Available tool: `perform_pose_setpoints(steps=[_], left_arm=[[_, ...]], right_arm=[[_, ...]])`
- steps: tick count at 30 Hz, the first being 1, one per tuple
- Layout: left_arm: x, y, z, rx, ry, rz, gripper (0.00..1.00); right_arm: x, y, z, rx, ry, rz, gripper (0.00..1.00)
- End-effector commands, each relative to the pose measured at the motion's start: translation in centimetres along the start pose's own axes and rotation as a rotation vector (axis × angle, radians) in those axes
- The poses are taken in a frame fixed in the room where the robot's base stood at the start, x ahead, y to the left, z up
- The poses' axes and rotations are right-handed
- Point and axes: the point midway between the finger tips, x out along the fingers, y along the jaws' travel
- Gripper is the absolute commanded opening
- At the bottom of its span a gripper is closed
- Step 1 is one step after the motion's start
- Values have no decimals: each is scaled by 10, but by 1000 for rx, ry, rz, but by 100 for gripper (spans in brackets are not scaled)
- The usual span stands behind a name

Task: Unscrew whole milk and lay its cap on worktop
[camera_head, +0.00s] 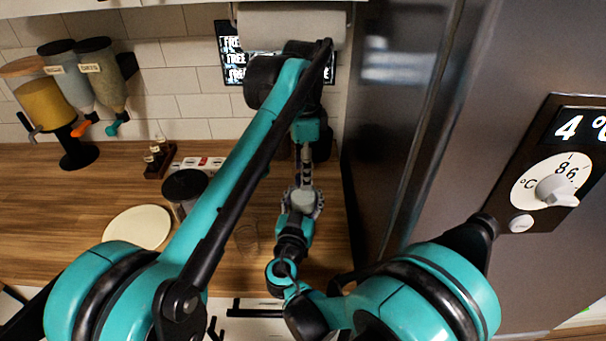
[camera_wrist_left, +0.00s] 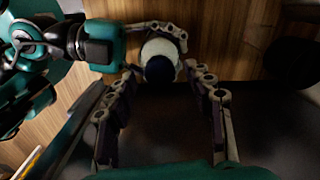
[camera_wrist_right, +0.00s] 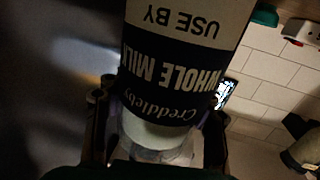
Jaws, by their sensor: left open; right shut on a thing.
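The whole milk bottle (camera_wrist_right: 180,80) fills the middle of the right wrist view, its dark label reading "WHOLE MILK" upside down. My right gripper (camera_wrist_right: 157,125) is shut on the bottle, one finger on each side. In the left wrist view, the bottle's white shoulder surrounds a dark blue cap (camera_wrist_left: 160,69). My left gripper (camera_wrist_left: 168,75) is open, with its fingers on either side of the cap; I cannot tell whether they touch it. In the head view the bottle is mostly hidden by my arms and grippers, over the wooden worktop (camera_head: 120,180).
A pale round plate (camera_head: 138,228) and a dark-lidded canister (camera_head: 184,188) stand to the left. A clear glass (camera_head: 247,238) stands near the front edge. The dark fridge (camera_head: 400,110) bounds the right. Dispensers (camera_head: 85,75) are at the back left; bare worktop shows around the plate.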

Motion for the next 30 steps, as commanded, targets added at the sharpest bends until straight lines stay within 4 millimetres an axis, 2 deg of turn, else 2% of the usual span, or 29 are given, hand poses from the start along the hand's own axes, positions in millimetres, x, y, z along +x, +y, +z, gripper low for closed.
perform_pose_setpoints(steps=[4, 6, 7, 10, 21, 26, 30], left_arm=[[-18, 0, 0, 0, 0, 0, 52], [-23, 0, 0, 0, 0, 0, 52], [-24, 0, 0, 1, 0, 0, 48], [-26, 0, 0, 34, 0, 0, 48], [-55, 0, 0, 501, 0, -1, 48], [-51, 0, 0, 572, 0, -1, 48], [-30, 1, 0, 574, 0, -1, 48]], right_arm=[[0, 0, 0, 0, 0, 0, 0], [0, 0, 0, 0, 0, 0, 0], [0, 0, 0, 0, 0, 0, 0], [0, 0, 0, 0, 0, 0, 0], [0, 0, 0, 0, 0, 0, 0], [0, 0, 0, 0, 0, 0, 0], [0, 0, 0, 0, 0, 0, 0]])
